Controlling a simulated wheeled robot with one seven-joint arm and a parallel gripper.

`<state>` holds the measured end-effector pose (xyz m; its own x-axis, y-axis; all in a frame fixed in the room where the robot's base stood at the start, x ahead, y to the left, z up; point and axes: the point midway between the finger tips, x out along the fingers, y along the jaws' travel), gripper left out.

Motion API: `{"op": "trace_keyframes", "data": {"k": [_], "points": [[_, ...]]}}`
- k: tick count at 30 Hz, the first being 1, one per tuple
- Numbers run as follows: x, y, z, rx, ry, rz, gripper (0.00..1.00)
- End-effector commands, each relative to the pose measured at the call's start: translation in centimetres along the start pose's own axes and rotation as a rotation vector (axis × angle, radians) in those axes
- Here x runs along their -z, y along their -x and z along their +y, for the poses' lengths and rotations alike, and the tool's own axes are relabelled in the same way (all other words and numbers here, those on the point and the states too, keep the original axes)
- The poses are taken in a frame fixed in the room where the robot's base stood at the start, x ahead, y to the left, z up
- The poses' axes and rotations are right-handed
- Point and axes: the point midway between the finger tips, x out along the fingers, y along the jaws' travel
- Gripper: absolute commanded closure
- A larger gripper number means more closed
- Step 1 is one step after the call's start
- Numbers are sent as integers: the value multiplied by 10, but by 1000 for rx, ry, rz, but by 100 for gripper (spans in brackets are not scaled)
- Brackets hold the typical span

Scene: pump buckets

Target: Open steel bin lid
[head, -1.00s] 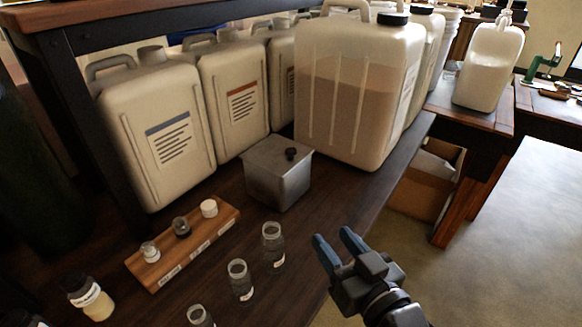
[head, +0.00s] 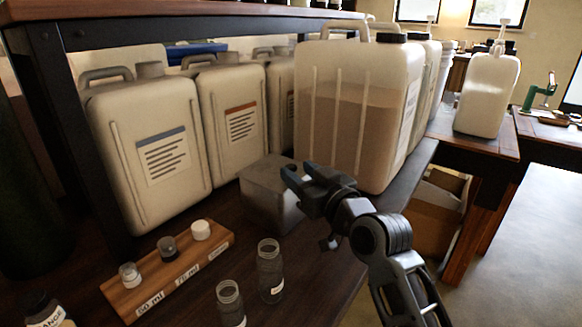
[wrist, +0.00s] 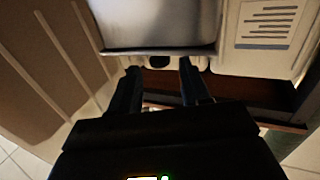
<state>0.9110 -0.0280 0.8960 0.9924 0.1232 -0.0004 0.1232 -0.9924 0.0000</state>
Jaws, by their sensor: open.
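The steel bin (head: 262,198) is a grey metal box on the dark bench, in front of the big jugs. Its lid looks shut in the head view. My gripper (head: 298,172) is at the bin's top right edge, and its fingers hide the lid's black knob there. In the wrist view, the bin's grey surface (wrist: 160,22) fills the top middle. My open gripper (wrist: 159,78) points at its edge, with a small dark round part, likely the knob (wrist: 159,61), between the fingertips. I cannot tell whether the fingers touch it.
A large half-full jug (head: 355,110) stands close behind and right of my gripper. Beige canisters (head: 150,140) stand to the left. A wooden rack (head: 170,275) with small caps and glass bottles (head: 270,272) are in front. The bench's right edge drops to open floor.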

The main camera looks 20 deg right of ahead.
Motion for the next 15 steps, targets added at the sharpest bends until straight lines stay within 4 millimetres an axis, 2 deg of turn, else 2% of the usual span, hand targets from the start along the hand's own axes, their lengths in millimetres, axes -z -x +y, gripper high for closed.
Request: {"op": "trace_keyframes", "data": {"k": [1, 6, 15], "points": [[1, -9, -1, 2, 2, 1, 53], [0, -30, -1, 1, 1, 0, 53], [0, -41, 0, 0, 0, 0, 53]]}}
